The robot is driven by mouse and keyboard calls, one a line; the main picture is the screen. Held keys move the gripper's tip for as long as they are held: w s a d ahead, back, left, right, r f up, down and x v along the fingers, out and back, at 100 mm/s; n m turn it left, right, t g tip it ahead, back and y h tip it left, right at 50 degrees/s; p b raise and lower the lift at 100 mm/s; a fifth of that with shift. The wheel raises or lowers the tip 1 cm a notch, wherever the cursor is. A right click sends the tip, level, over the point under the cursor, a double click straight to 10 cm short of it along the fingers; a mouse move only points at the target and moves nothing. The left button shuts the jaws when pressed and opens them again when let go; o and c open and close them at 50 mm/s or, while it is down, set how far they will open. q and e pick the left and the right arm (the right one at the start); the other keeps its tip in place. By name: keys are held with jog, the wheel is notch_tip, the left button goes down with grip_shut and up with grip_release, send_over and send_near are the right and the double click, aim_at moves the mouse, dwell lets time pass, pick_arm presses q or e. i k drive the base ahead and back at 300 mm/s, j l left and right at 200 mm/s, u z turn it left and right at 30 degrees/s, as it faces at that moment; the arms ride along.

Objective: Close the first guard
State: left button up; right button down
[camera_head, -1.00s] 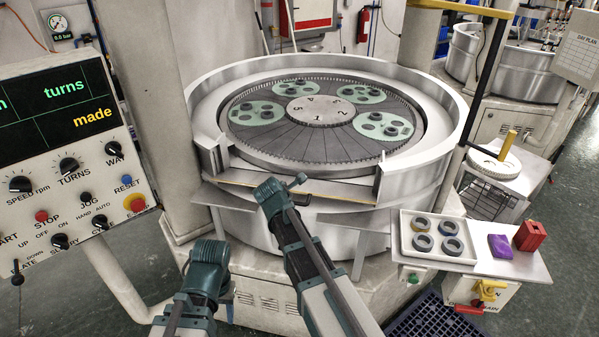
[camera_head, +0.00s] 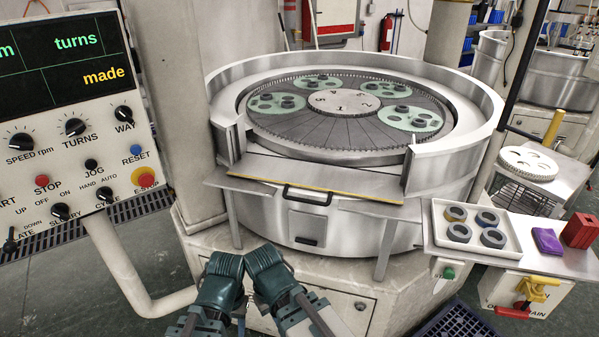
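The lapping machine (camera_head: 445,165) has a raised round metal wall with a gap at the front. The guard (camera_head: 320,177) shows in that gap as a low metal panel with a yellow front edge, below the tops of the wall ends. A black bar handle (camera_head: 307,196) is just under that edge, and nothing touches it. My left gripper (camera_head: 225,265) and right gripper (camera_head: 264,260) are close together at the bottom, below and in front of the guard. I see both from behind; their fingers are hidden.
A control panel (camera_head: 75,150) stands at the left. A side shelf at the right carries a white tray (camera_head: 470,248) of rings, a purple block (camera_head: 547,241) and a red block (camera_head: 580,231). Small ledges (camera_head: 372,205) flank the guard's front. The lap plate (camera_head: 330,140) holds several green carriers.

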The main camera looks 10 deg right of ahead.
aim_at(331, 178)
jog(key=i+j, duration=0.15)
jog(key=j, duration=0.25)
jog(key=i+j, duration=0.2)
jog(key=j, duration=0.15)
jog(key=i+j, duration=0.15)
jog(key=j, duration=0.25)
jog(key=z, duration=2.2)
